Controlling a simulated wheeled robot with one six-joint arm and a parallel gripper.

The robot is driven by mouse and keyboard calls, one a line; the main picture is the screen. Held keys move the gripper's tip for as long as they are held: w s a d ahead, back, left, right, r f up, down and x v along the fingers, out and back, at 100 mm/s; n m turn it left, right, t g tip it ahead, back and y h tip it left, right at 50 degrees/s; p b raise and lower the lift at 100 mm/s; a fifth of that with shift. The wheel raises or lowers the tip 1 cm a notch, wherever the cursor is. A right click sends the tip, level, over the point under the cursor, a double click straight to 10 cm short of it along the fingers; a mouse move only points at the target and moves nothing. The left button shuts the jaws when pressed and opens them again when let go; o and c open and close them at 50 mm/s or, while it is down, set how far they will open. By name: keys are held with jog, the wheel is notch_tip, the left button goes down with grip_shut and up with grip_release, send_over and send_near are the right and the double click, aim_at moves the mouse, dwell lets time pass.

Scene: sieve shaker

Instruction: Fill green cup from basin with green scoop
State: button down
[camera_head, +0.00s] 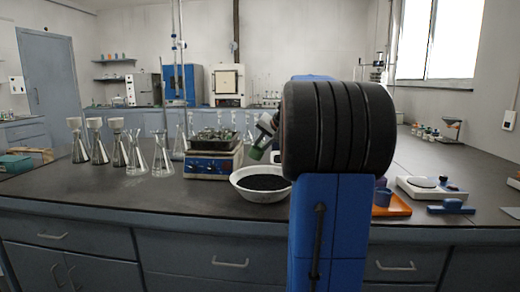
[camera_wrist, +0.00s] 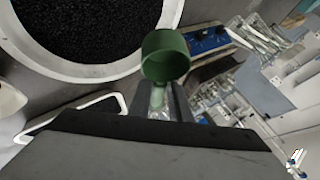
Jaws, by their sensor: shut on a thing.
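The green scoop (camera_wrist: 165,57) is a small round cup on a short handle. My gripper (camera_wrist: 168,100) is shut on that handle. In the head view the scoop (camera_head: 256,152) hangs tilted above the back of the white basin (camera_head: 259,197). Dark grains fill much of the basin, whose white rim also shows in the wrist view (camera_wrist: 105,72). The scoop appears beside the rim there; I see no grains in it, but its full inside is hidden. I cannot make out the green cup in either view; my arm hides part of the bench.
A blue-and-white shaker (camera_head: 212,163) stands left of the basin, with several glass flasks (camera_head: 136,158) further left. Right of my arm are an orange tray (camera_head: 397,207), a white balance (camera_head: 430,188) and a blue object (camera_head: 452,207). The bench front left is clear.

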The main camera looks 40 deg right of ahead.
jog(key=shift+r+g+h, duration=0.15)
jog(key=shift+g+h, duration=0.25)
jog(key=shift+g, duration=0.1)
jog(key=shift+n, duration=0.3)
jog(key=shift+w+a+r+g+h, duration=0.15)
jog(key=shift+g+h, duration=0.25)
jog(key=shift+g, duration=0.2)
jog(key=shift+r+n+g+h, duration=0.15)
jog(key=shift+n+g+h, duration=0.35)
jog(key=shift+g+h, duration=0.25)
